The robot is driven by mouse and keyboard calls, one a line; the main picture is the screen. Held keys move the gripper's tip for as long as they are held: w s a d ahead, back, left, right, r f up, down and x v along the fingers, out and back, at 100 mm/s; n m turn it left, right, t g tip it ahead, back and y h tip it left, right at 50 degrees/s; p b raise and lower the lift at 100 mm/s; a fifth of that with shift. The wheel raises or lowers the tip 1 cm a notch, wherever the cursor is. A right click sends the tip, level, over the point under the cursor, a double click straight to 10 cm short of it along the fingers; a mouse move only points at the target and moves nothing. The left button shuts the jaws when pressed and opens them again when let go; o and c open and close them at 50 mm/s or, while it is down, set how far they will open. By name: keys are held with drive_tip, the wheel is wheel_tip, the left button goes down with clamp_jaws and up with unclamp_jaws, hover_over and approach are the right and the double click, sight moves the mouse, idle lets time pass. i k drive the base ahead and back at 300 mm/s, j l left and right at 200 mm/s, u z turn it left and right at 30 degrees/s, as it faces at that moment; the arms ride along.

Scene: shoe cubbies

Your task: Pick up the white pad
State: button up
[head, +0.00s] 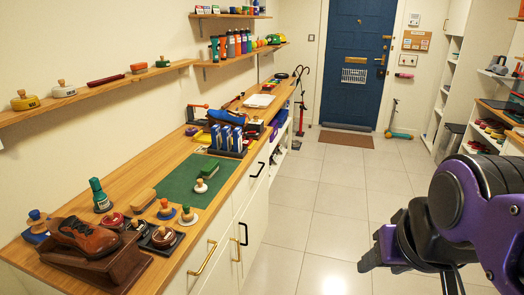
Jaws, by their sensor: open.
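A flat white pad (260,101) lies on the wooden counter (228,188) toward its far end, beyond the blue items. A small round white piece with a wooden knob (200,186) stands on the green mat nearer to me; a white knobbed piece (63,90) also sits on the lower wall shelf. I cannot tell for sure which of these the task calls the pad. My gripper (405,262) is at the lower right, over the floor and well away from the counter. It is open and empty, with part of it cut off or hidden by my arm.
The green mat (186,182) is mostly clear. Cabinet handles stick out. The tiled floor (330,205) is open toward the blue door.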

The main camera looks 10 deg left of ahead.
sight(201, 188)
drive_tip(key=i+l+u, duration=0.1)
drive_tip(key=i+u, duration=0.35)
drive_tip(key=i+l+u, duration=0.2)
drive_tip(key=u, duration=0.3)
drive_tip(key=i+l+u, duration=0.2)
drive_tip(key=u, duration=0.25)
drive_tip(key=i+l+u, duration=0.2)
drive_tip(key=u, duration=0.25)
drive_tip(key=i+l+u, duration=0.1)
drive_tip(key=l+u, duration=0.75)
drive_tip(key=i+j, duration=0.05)
